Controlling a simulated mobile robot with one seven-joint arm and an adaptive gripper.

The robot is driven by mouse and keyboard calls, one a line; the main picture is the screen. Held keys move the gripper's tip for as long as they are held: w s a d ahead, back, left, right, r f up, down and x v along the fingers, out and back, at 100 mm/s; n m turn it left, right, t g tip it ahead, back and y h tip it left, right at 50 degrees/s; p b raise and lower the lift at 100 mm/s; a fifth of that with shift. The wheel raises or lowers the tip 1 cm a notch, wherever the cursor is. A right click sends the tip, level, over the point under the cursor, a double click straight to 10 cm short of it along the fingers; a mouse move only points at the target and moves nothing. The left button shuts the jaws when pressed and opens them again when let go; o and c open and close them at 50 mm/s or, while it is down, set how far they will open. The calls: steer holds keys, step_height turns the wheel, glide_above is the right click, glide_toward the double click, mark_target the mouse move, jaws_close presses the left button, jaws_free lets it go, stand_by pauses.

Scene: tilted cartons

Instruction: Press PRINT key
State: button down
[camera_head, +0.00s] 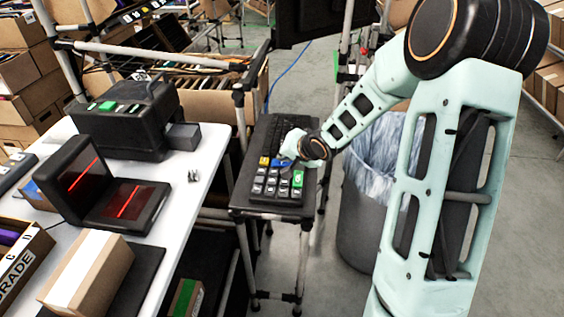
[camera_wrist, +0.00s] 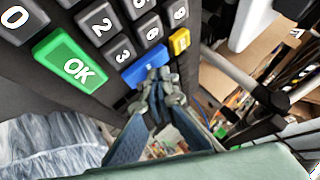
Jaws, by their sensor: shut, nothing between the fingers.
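A dark keypad (camera_head: 240,190) stands on a small raised stand. It has grey number keys, a green OK key (camera_head: 298,179), a blue key (camera_head: 279,162) and a yellow key (camera_head: 264,161). The wrist view also shows the blue key (camera_wrist: 140,66), the yellow key (camera_wrist: 180,41) and the green OK key (camera_wrist: 70,58). No PRINT lettering is readable, and the blue key is partly hidden by my fingers. My gripper (camera_wrist: 160,84) is shut and empty, its tips at the lower edge of the blue key. I cannot tell whether they touch it.
A black device (camera_head: 125,125) with green and grey buttons and a scanner with red lines (camera_head: 125,205) stand on the white table (camera_head: 205,160). A carton (camera_head: 90,262) lies at the front left. A lined bin (camera_head: 365,220) stands right of the keypad stand.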

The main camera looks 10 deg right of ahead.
steer(key=shift+f, duration=0.15)
stand_by(0.4)
steer(key=shift+r+p, duration=0.9)
steer(key=shift+p, duration=0.1)
step_height(320, 180, up, 5)
steer(key=p, duration=0.5)
stand_by(0.4)
